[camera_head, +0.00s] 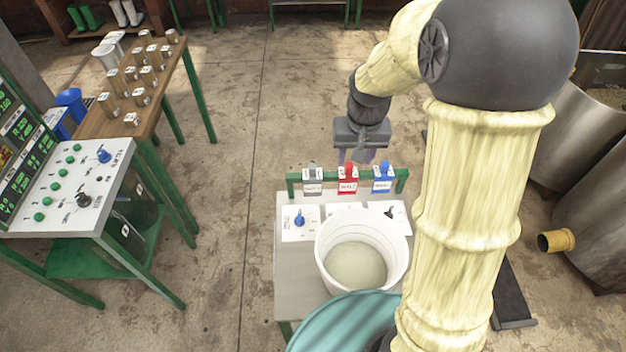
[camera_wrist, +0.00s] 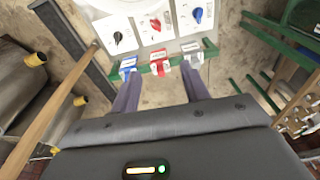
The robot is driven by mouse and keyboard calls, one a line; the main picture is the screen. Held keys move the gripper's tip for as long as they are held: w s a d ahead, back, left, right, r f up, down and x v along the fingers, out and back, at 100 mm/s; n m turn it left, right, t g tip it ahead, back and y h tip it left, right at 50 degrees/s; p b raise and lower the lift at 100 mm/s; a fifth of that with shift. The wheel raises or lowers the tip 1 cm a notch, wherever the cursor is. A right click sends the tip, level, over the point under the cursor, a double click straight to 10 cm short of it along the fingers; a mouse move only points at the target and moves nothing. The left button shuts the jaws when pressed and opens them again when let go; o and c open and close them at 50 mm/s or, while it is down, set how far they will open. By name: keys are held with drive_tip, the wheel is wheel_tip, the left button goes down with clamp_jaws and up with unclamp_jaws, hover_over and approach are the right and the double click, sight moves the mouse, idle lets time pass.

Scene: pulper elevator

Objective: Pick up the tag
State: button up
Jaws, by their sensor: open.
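Three padlock-like tags hang on a green rail (camera_head: 290,187) at the back of a small table: a grey tag (camera_head: 312,182), a red tag (camera_head: 347,180) and a blue tag (camera_head: 382,178). My gripper (camera_head: 355,158) is just beyond and above the rail, near the red tag, open with nothing between its fingers. In the wrist view my gripper (camera_wrist: 160,72) has its fingers apart, with the red tag (camera_wrist: 159,62) roughly between them. There the blue tag (camera_wrist: 128,64) is by the left finger and the grey tag (camera_wrist: 193,56) by the right finger. I cannot tell whether they touch.
A white bucket (camera_head: 325,255) stands on the small table (camera_head: 288,262), in front of a blue knob (camera_head: 299,219) and a black knob (camera_head: 389,212). A control panel (camera_head: 65,190) and a wooden table (camera_head: 105,125) with metal cups are left. Steel tanks (camera_head: 575,140) stand right.

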drive_tip(key=g+b, duration=0.1)
hover_over(312, 166)
wheel_tip(312, 166, down, 2)
drive_tip(key=shift+s+f, duration=0.15)
drive_tip(key=shift+s, duration=0.3)
drive_tip(key=shift+f, duration=0.1)
wheel_tip(312, 166, down, 12)
drive_tip(key=shift+f+p, duration=0.1)
drive_tip(key=shift+p, duration=0.8)
drive_tip(key=shift+w+f+p, duration=0.2)
drive_tip(key=shift+f+p, duration=0.25)
drive_tip(key=shift+f, duration=0.85)
drive_tip(key=shift+w+f+p, duration=0.2)
drive_tip(key=shift+f+p, duration=0.25)
drive_tip(key=shift+f, duration=0.8)
